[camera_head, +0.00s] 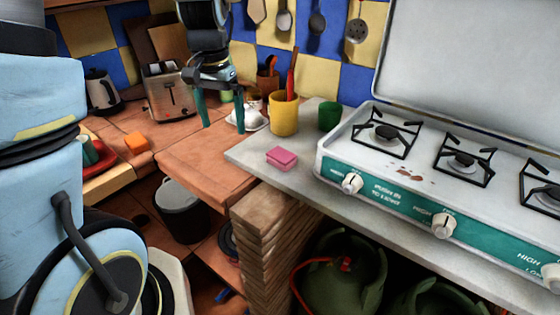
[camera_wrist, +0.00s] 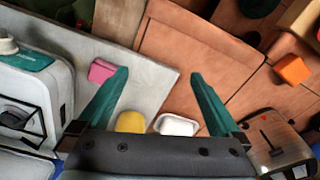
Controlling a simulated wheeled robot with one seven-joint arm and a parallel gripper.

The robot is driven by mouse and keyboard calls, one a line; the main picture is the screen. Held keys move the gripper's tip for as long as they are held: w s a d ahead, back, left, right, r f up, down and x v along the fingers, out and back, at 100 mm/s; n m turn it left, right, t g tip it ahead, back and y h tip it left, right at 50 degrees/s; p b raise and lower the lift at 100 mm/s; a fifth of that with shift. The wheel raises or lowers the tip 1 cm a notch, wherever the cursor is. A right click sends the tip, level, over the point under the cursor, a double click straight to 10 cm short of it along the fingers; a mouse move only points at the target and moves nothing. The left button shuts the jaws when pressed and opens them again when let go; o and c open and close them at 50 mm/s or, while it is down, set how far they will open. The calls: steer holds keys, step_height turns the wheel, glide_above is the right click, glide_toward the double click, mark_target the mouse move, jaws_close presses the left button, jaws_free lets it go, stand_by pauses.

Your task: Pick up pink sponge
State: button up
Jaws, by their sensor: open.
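The pink sponge (camera_head: 282,158) lies flat on the grey counter slab near its front left edge, left of the stove. It also shows in the wrist view (camera_wrist: 102,71), to the left of the left finger and close to it in the picture. My gripper (camera_head: 207,112) has two teal fingers pointing down over the brown counter, farther back and left of the sponge. In the wrist view my gripper (camera_wrist: 160,85) is open with nothing between the fingertips except the counter below.
A yellow cup (camera_head: 284,115) with utensils, a green cup (camera_head: 329,115) and a white dish (camera_head: 248,121) stand behind the sponge. The white stove (camera_head: 420,170) borders it on the right. A toaster (camera_head: 168,92) and orange block (camera_head: 136,142) are left. Brown counter around my gripper is mostly clear.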

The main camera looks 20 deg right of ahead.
mark_target(280, 155)
steer(key=s+d+m, duration=0.3)
steer(key=d+m, duration=0.1)
steer(key=d, duration=0.8)
steer(key=f, duration=0.3)
steer(key=f+p, duration=0.1)
steer(key=f, duration=0.3)
steer(key=f+p, duration=0.1)
steer(key=f, duration=0.2)
steer(key=shift+d+f, duration=0.35)
steer(key=shift+d, duration=0.05)
steer(key=c, duration=1.1)
step_height(280, 155, up, 10)
steer(key=shift+r+b, duration=0.1)
steer(key=shift+b, duration=0.85)
